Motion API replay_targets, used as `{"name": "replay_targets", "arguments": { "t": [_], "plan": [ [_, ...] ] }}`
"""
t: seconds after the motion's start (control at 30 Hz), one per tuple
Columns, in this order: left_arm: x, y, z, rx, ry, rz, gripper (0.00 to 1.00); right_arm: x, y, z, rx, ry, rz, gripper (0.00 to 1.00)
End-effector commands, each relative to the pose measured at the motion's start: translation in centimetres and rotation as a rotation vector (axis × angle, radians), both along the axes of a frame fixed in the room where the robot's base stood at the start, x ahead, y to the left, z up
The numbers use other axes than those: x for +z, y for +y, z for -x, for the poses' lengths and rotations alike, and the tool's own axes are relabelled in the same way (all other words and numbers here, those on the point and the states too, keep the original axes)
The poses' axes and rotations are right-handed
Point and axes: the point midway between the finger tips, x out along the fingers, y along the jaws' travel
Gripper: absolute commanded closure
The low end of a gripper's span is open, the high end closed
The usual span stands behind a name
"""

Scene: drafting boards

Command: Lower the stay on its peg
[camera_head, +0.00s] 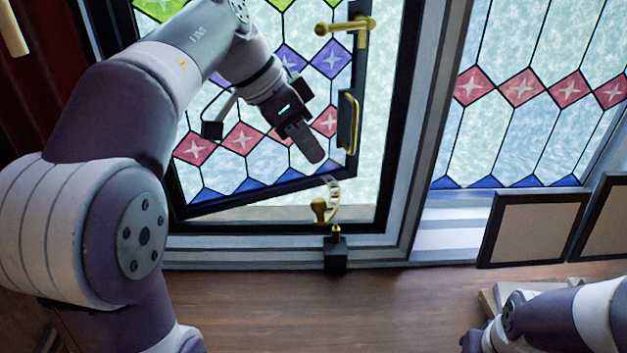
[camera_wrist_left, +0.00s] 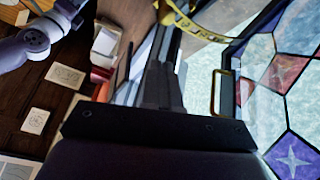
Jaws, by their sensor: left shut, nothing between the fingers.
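The brass stay (camera_head: 333,197) is a curved bar with holes, at the lower edge of the open window sash (camera_head: 262,194). A brass knob (camera_head: 319,209) is at its lower end. The brass peg (camera_head: 336,232) stands on a black block (camera_head: 336,256) at the sill; the stay's end appears above it, and I cannot tell if they touch. My left gripper (camera_head: 314,156) is shut and empty, in front of the glass, above and left of the stay. In the left wrist view, the stay (camera_wrist_left: 198,22) shows at the top, beyond my shut fingers (camera_wrist_left: 160,88). My right gripper cannot be made out.
The sash carries a brass handle (camera_head: 346,25) and a brass pull (camera_head: 347,122). Dark-framed panels (camera_head: 533,228) lean by the sill at right. My right arm (camera_head: 560,318) is at the lower right, near some pale boards (camera_head: 487,303). The wooden top (camera_head: 300,305) is bare in the middle.

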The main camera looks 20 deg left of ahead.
Motion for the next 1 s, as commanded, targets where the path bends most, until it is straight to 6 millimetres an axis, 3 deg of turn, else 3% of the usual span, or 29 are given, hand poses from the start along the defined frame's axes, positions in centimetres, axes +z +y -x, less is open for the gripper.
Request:
{"name": "replay_targets", "arguments": {
  "t": [0.13,0.33,0.87,1.0],
  "plan": [
    [-2.6,-1.5,-0.5,-0.002,0.004,0.001,1.00,0.4,0.0,0.0,0.000,0.000,0.000,1.00],
    [-5.4,-1.0,0.1,0.003,0.001,0.001,1.00,0.7,0.0,0.0,0.000,0.000,0.000,1.00],
    [-6.8,-1.0,0.5,0.000,0.001,0.001,1.00,0.7,0.0,0.0,0.000,0.000,0.000,1.00],
    [-8.8,-1.9,1.7,-0.003,0.000,0.001,1.00,-0.1,0.0,0.0,0.000,0.000,0.000,1.00]
  ]
}}
